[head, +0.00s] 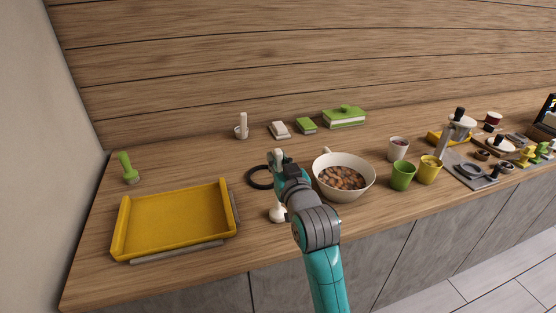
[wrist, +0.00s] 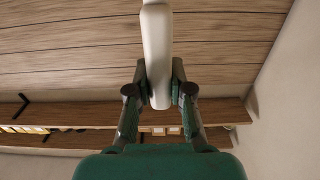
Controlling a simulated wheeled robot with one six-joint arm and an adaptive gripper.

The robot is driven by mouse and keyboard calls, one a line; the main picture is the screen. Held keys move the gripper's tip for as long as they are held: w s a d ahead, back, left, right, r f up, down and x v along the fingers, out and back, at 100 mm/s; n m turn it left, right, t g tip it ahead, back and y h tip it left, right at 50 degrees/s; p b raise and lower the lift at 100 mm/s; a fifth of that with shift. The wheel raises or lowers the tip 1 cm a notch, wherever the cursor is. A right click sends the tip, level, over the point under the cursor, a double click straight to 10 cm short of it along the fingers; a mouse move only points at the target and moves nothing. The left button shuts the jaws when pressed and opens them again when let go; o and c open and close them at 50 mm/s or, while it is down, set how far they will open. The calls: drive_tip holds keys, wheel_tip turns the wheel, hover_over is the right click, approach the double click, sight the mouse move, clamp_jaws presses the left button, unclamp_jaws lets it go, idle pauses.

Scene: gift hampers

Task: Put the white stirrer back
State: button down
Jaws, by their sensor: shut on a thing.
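My gripper (wrist: 158,90) is shut on the white stirrer (wrist: 157,50), whose pale shaft stands between the two fingers and runs out of the top of the wrist view. In the head view, a white tip (head: 278,155) shows above my gripper (head: 279,172). A white rounded end (head: 278,213) shows below it, near the counter's front; it appears to be the same stirrer, held roughly upright. My arm hides its middle. I cannot tell whether its lower end touches the counter. A black ring (head: 260,178) lies just left of my gripper.
A white bowl (head: 344,161) of brown pieces stands close right of my gripper. A yellow tray (head: 172,222) lies left, with a green upright tool (head: 127,168) behind it. A small white holder (head: 241,131) stands behind. Green (head: 403,174) and yellow (head: 429,169) cups stand right.

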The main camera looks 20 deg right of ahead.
drive_tip(key=shift+f, duration=0.1)
drive_tip(key=c, duration=1.1)
unclamp_jaws()
drive_tip(key=shift+o, duration=0.2)
drive_tip(key=shift+r, duration=0.2)
drive_tip(key=s, duration=1.2)
drive_tip(key=shift+f, duration=0.1)
